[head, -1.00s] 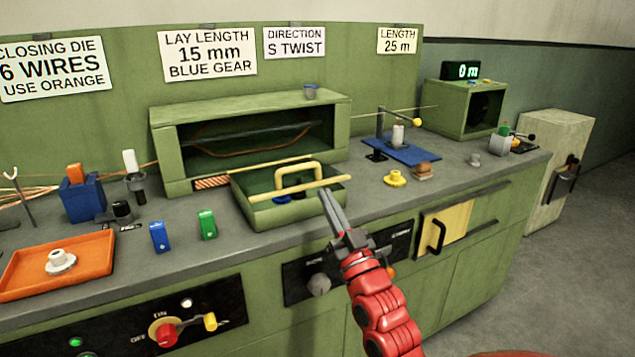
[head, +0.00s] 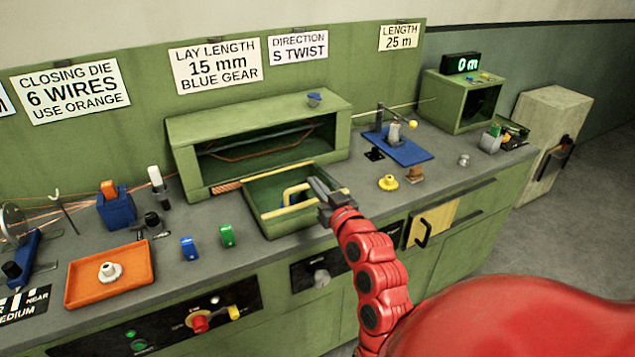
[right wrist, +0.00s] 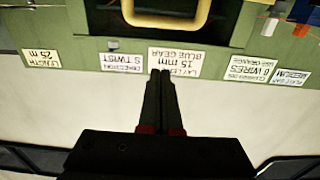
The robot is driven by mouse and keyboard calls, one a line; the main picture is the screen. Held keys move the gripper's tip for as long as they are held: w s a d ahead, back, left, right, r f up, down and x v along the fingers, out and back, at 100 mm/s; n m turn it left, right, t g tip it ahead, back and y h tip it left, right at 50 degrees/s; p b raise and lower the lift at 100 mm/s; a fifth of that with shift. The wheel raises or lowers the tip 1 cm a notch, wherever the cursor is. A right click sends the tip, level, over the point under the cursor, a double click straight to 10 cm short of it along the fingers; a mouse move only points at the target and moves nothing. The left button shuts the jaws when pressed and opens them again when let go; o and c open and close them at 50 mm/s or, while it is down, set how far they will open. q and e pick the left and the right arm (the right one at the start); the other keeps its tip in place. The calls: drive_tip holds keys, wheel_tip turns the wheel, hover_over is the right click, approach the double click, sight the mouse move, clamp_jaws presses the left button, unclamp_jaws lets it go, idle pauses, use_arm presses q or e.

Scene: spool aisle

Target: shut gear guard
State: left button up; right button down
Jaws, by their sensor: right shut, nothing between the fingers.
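The gear guard shows as a green frame (head: 256,211) with a yellow handle (head: 289,195) at the front of the green housing (head: 182,161) on the bench. The housing's front is open. The handle also shows large at the top of the right wrist view (right wrist: 165,20). My right gripper (head: 314,184) is shut and empty. In the head view it overlaps the guard's right part, just right of the handle, and hides some of it. I cannot tell if it touches. My left gripper is not in view.
An orange tray (head: 75,290) is at the left. The bench front carries knobs.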

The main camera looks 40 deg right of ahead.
drive_tip(key=p, duration=0.2)
hover_over(308, 204)
drive_tip(key=w, duration=0.2)
drive_tip(key=shift+w+d+r, duration=0.1)
drive_tip(key=shift+d+r, duration=0.1)
drive_tip(key=shift+d, duration=0.05)
drive_tip(key=f, duration=0.2)
drive_tip(key=shift+s+f, duration=0.3)
drive_tip(key=shift+s, duration=0.05)
drive_tip(key=shift+s+a+f, duration=0.15)
drive_tip(key=shift+s+f, duration=0.1)
drive_tip(key=shift+f, duration=0.5)
drive_tip(key=f+b, duration=0.1)
drive_tip(key=b, duration=0.2)
drive_tip(key=f+t+b, duration=0.1)
drive_tip(key=b, duration=0.2)
drive_tip(key=s+f+b, duration=0.1)
drive_tip(key=b, duration=0.2)
drive_tip(key=shift+a+f+t, duration=0.1)
drive_tip(key=shift+f+t, duration=0.2)
drive_tip(key=shift+b, duration=0.55)
drive_tip(key=shift+r, duration=0.25)
